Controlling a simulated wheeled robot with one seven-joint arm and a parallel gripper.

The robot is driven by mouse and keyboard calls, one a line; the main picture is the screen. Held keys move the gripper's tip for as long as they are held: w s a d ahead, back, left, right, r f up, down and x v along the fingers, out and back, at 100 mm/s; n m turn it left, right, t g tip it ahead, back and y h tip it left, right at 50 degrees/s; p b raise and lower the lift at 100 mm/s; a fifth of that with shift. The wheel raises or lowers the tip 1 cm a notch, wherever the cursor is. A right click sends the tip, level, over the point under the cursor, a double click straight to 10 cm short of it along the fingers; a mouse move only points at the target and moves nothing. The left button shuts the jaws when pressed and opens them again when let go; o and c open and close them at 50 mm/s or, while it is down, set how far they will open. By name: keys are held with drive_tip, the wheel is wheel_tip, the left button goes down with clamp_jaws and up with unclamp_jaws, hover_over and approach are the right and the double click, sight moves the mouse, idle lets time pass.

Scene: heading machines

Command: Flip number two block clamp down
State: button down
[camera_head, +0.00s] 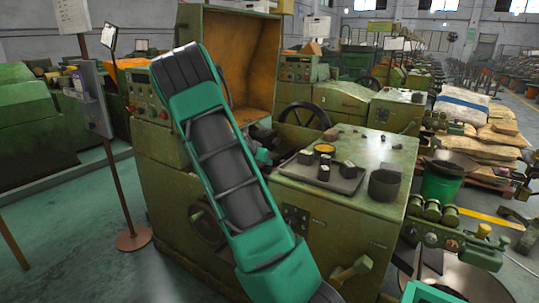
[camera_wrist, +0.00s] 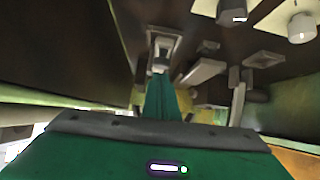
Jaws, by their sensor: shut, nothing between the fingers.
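The heading machine (camera_head: 330,205) is a green cabinet with an open-fronted hood. My green arm crosses in front of it, and its far end goes into the opening below the hood. In the wrist view my gripper (camera_wrist: 160,62) is shut and empty, pointing into the dark machine interior. Several grey metal parts lie to its right, including a flat angled lever (camera_wrist: 204,72), an upright bar (camera_wrist: 238,103) and a small block (camera_wrist: 263,60). I cannot tell which of them is the number two block clamp, or whether the gripper touches any. In the head view the gripper's surroundings are mostly hidden.
A dark tray (camera_head: 346,185) with several small blocks and a dark cup (camera_head: 384,185) stand on the machine's top. A handwheel (camera_head: 305,117) is behind the opening. A sign post (camera_head: 112,180) stands at left. Dark walls close in around the gripper.

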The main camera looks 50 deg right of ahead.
drive_tip(key=shift+s+a+f, duration=0.1)
drive_tip(key=shift+a+f, duration=0.2)
drive_tip(key=shift+f, duration=0.4)
drive_tip(key=shift+a+f, duration=0.3)
drive_tip(key=shift+f, duration=0.35)
drive_tip(key=shift+a+f, duration=0.4)
drive_tip(key=shift+f, duration=0.2)
wheel_tip(320, 180, up, 6)
hover_over(268, 173)
drive_tip(key=a, duration=0.3)
drive_tip(key=a+r, duration=0.2)
drive_tip(key=a, duration=0.6)
drive_tip(key=shift+s+r, duration=0.25)
drive_tip(key=shift+s, duration=0.05)
drive_tip(key=shift+a, duration=0.15)
